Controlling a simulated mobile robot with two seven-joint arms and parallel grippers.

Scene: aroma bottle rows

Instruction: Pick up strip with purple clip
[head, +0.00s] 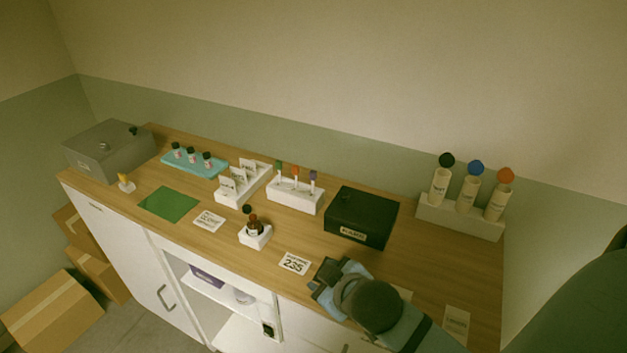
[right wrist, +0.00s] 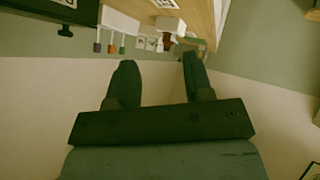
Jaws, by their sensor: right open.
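The strip with the purple clip (head: 313,176) stands upright at the right end of a white holder (head: 292,196) on the counter. The strips with the orange clip (head: 295,171) and green clip (head: 279,166) stand left of it. In the right wrist view, which looks upside down, the purple clip (right wrist: 97,47) is leftmost, beyond the fingers. My right gripper (head: 328,283) is near the counter's front edge, right of the 235 card and apart from the strips. In the right wrist view its fingers (right wrist: 160,78) are spread with nothing between them. My left gripper is not in view.
A black box (head: 361,217) stands right of the strip holder. A small brown bottle in a white stand (head: 255,235) and a 235 card (head: 294,262) lie in front.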

